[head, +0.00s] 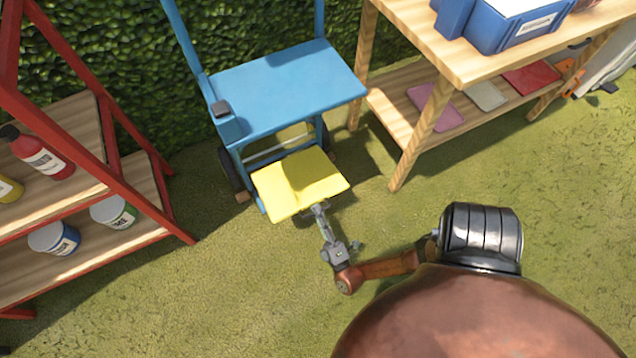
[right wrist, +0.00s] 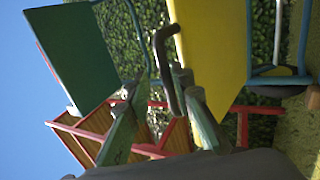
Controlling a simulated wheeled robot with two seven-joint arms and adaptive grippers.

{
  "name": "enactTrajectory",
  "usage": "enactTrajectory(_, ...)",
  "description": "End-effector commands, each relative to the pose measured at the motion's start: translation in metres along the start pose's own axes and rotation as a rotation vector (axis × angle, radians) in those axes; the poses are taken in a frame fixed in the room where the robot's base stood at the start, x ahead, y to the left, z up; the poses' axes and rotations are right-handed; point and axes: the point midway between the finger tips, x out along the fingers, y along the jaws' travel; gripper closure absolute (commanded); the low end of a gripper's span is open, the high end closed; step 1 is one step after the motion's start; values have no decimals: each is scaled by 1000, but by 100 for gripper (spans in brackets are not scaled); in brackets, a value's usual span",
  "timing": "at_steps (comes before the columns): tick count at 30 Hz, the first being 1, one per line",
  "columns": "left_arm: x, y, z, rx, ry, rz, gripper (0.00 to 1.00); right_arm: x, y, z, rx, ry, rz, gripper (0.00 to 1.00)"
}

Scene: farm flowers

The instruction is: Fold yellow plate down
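The yellow plate (head: 298,183) sits low on the front of the blue cart (head: 290,88) and sticks out roughly flat toward me in the head view. My right gripper (head: 320,208) is at its near edge, partly hidden by it. In the right wrist view, the yellow plate (right wrist: 212,45) is close beside one finger, and a dark bent handle (right wrist: 162,62) runs along it. The fingers of the right gripper (right wrist: 155,88) are apart, with the handle between them, nearer the plate-side finger. Whether that finger touches it is unclear. My left gripper is not in view.
A red shelf rack (head: 130,195) with bottles and cans stands at left. A wooden table (head: 436,105) with a blue crate (head: 490,25) stands at right. A hedge (head: 262,28) is behind the cart. The grass in front is clear.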

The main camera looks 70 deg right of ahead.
Motion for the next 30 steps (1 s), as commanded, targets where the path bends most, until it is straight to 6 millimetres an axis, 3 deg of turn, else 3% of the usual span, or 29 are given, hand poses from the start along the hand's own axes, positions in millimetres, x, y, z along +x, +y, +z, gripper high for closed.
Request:
enactTrajectory(3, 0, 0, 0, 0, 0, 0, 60, 5, 18, 0, 5, 0, 7, 85)
enactTrajectory(12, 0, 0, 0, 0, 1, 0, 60, 15, 42, -1, 4, 3, 7, 85)
enactTrajectory(30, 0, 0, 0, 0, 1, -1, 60, 7, 38, -1, 1, 3, 4, 85)
